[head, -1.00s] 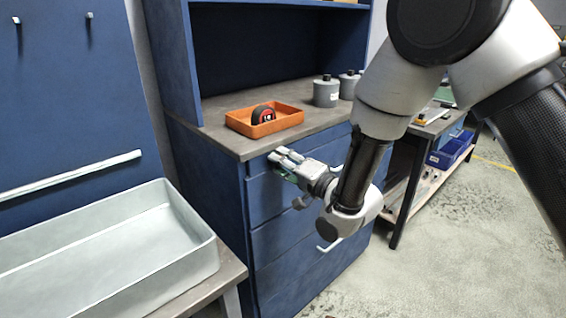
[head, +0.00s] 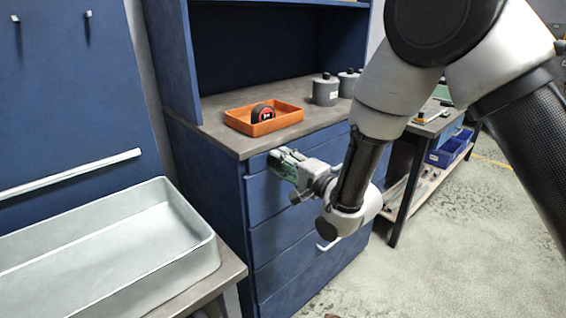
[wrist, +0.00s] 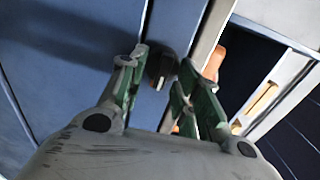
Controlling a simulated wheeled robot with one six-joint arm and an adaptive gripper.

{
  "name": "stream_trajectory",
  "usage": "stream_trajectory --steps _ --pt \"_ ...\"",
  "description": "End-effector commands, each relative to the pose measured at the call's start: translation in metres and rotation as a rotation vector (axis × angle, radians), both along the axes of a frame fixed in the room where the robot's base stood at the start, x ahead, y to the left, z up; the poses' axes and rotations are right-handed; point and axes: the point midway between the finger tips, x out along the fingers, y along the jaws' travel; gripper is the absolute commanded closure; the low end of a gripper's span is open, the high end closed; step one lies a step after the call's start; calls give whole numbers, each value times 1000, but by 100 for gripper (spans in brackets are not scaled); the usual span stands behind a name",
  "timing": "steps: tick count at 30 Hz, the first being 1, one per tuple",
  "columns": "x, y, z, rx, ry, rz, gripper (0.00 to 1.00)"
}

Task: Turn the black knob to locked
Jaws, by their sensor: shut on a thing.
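The black knob (wrist: 160,66) shows in the wrist view between my two green-padded fingers, on the blue cabinet front just below its top edge. My gripper (wrist: 162,72) is shut on the knob. In the head view my gripper (head: 277,158) reaches the upper front of the blue cabinet (head: 212,172), at the top drawer, and its fingers hide the knob there. The knob's markings cannot be read in either view.
An orange tray (head: 236,124) with a black and red tape measure (head: 262,112) stands on the countertop above my gripper. Grey jars (head: 326,92) stand behind it. A pale bin (head: 190,262) is at lower left. Floor at right is open.

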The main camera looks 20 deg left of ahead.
Motion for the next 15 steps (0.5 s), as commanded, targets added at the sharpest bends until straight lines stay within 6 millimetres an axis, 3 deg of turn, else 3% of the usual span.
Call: stream_trajectory --steps 4,5,7,15 --pt "0 -1 -1 -3 1 -1 91" --pt "0 -1 -1 -3 1 -1 66" --pt "0 -1 -1 -3 1 -1 53" --pt "0 0 -1 -1 0 -1 52"
